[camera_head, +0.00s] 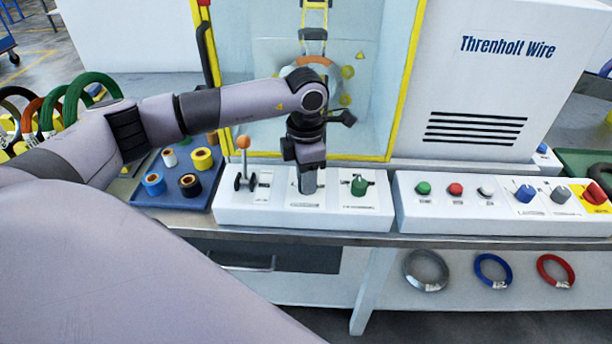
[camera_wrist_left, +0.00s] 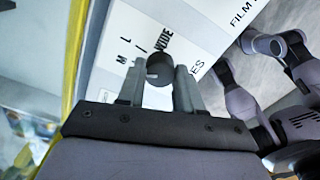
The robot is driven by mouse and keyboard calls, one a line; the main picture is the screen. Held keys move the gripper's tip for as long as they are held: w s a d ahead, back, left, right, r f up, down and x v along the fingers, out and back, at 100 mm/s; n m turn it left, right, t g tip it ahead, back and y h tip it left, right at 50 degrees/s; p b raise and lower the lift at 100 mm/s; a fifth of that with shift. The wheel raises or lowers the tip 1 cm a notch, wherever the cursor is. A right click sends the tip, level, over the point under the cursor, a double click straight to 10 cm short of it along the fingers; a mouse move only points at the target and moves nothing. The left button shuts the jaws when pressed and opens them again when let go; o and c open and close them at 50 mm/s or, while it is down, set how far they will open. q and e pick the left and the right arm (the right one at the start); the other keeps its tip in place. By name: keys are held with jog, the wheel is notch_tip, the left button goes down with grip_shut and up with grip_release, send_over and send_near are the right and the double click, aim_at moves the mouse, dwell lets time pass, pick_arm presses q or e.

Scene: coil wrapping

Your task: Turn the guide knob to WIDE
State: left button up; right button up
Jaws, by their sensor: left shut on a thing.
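The guide knob (camera_wrist_left: 158,70) is a dark grey round knob on a white panel in the left wrist view. Letters M and L and a word that looks like WIDE are printed by it, partly covered. A small pale mark shows on the knob, but I cannot tell which setting it points to. My left gripper (camera_wrist_left: 160,88) is shut on the knob, one finger on each side. In the head view my left gripper (camera_head: 308,186) points down at the middle of the left control box (camera_head: 236,212) and hides the knob. My right gripper is not seen.
An orange-tipped lever (camera_head: 243,143) stands left of my gripper, and a green knob (camera_head: 359,185) is at its right. A second box (camera_head: 440,217) holds buttons and knobs. A blue tray (camera_head: 186,205) carries spools. A yellow-framed machine window (camera_head: 388,130) stands behind.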

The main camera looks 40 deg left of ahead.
pick_arm(q)
jog(key=m+b, duration=0.2)
jog(key=m, duration=0.2)
jog(key=m+b, duration=0.2)
jog(key=m, duration=0.2)
jog(key=shift+m+b, duration=0.4)
jog(key=shift+m, duration=0.8)
jog(key=m+b, duration=0.1)
jog(key=m, duration=0.2)
jog(key=shift+m, duration=0.3)
jog(key=m+b, duration=0.1)
jog(key=m, duration=0.1)
jog(key=shift+m, duration=0.3)
jog(key=m, duration=0.3)
jog(key=shift+b, duration=0.4)
jog(key=shift+r+m, duration=0.1)
jog(key=shift+m, duration=0.7)
